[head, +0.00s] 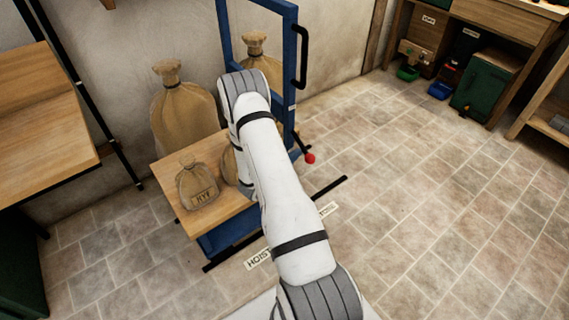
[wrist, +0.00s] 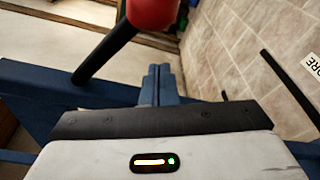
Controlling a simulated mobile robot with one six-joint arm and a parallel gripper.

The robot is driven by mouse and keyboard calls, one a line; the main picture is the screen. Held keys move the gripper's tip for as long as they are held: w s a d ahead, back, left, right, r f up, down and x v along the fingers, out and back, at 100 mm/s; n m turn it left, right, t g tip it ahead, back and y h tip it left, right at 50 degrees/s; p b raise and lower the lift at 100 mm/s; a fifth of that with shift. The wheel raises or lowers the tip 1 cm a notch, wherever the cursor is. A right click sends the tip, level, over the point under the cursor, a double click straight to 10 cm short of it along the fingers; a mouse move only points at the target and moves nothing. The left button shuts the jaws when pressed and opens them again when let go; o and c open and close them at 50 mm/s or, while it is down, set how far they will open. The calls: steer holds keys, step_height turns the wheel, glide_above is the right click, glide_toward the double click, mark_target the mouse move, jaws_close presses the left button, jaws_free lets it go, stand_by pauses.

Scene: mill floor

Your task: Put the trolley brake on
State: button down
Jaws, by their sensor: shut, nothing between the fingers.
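The trolley has a blue frame (head: 292,100) and a wooden deck (head: 212,222). A black lever (head: 299,146) with a red knob (head: 310,158) sticks out at the right side of its frame. In the wrist view the lever (wrist: 104,52) rises at a slant from a blue bar, and the red knob (wrist: 152,12) is at the top edge, partly cut off. My gripper (wrist: 160,72) is shut and empty, its fingertips pointing toward the blue frame just below the knob. A gap to the knob shows in the picture. In the head view my arm hides the gripper.
A wooden table (head: 45,120) is at left. A workbench (head: 500,30) with bins is at back right. Black floor strips lie beside the trolley. The right floor is clear.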

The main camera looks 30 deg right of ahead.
steer(key=shift+s+a+r, duration=0.1)
steer(key=shift+s+r, duration=0.15)
steer(key=shift+s, duration=0.4)
steer(key=shift+s+a+r, duration=0.1)
steer(key=shift+s+r, duration=0.2)
steer(key=shift+s, duration=0.3)
steer(key=shift+s+a+r, duration=0.1)
steer(key=shift+s+r, duration=0.15)
steer(key=shift+s, duration=0.4)
